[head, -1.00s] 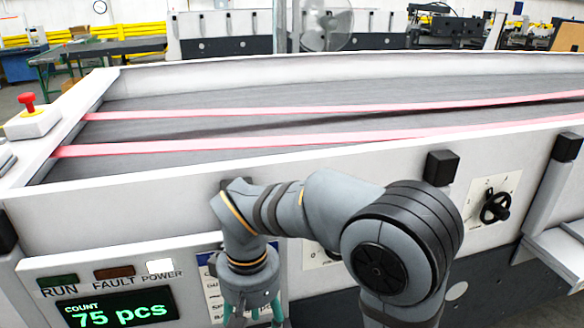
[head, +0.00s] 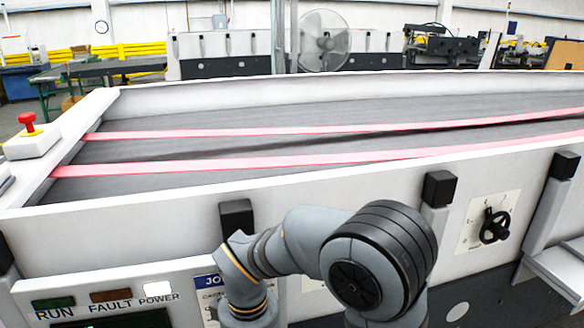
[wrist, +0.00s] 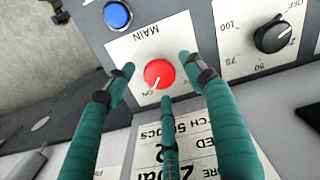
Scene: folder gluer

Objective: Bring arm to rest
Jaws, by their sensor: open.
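My arm (head: 365,260) is bent in front of the white machine side in the head view, with its wrist (head: 243,280) at the bottom edge. My gripper is below that frame. In the wrist view my gripper (wrist: 160,76) is open, with teal fingers spread around a red rotary knob (wrist: 159,73) on a plate marked MAIN. The fingers look apart from the knob, but the exact gap cannot be told. Nothing is held.
A blue button (wrist: 117,15) and a black dial (wrist: 272,37) flank the knob plate. A black bracket (head: 237,217) stands just above my wrist. The conveyor bed with pink belts (head: 300,160) lies behind. A red emergency button (head: 28,120) sits far left.

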